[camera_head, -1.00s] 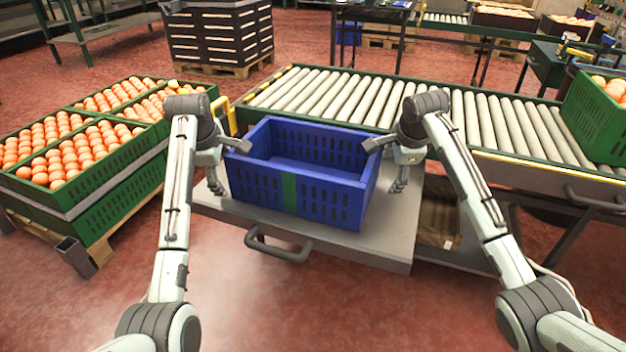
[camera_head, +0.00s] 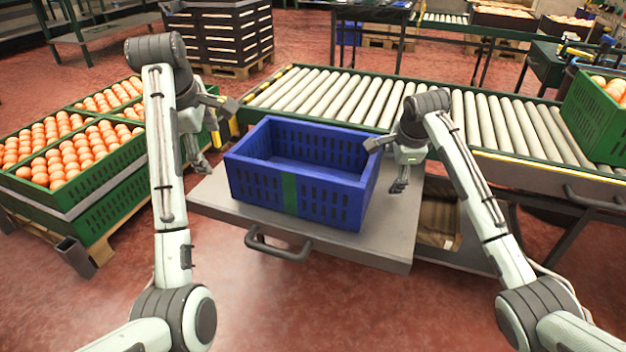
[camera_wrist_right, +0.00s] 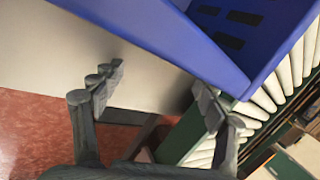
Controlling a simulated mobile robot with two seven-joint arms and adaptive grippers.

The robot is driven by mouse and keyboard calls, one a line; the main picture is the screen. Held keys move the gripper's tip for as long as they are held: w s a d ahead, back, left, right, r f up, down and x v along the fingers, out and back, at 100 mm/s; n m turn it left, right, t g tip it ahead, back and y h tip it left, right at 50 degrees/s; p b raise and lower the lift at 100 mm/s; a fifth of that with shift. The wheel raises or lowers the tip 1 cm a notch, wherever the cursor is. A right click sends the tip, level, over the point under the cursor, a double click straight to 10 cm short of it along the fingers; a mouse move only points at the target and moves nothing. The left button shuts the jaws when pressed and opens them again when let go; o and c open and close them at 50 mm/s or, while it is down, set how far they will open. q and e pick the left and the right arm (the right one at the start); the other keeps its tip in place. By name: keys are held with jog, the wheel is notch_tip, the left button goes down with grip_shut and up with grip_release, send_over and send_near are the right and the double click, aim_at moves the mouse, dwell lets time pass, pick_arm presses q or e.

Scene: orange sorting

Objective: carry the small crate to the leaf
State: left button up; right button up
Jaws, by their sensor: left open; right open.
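The small crate (camera_head: 262,185) is blue with a green stripe on its front and looks empty. It rests upright on the flat grey leaf (camera_head: 380,240), a plate with a dark handle beside the roller conveyor. My right gripper (camera_head: 388,166) is open close to the crate's right side; one finger is near the rim. In the right wrist view its fingers (camera_wrist_right: 158,88) are apart with nothing between them, and the blue crate wall (camera_wrist_right: 165,30) is just beyond.
The roller conveyor (camera_head: 350,97) runs behind the leaf. Green crates of oranges (camera_head: 100,170) stand on a pallet at left, near my left arm. Another green crate of oranges (camera_head: 595,120) is at the far right. Red floor is free in front.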

jog(key=v, duration=1.2)
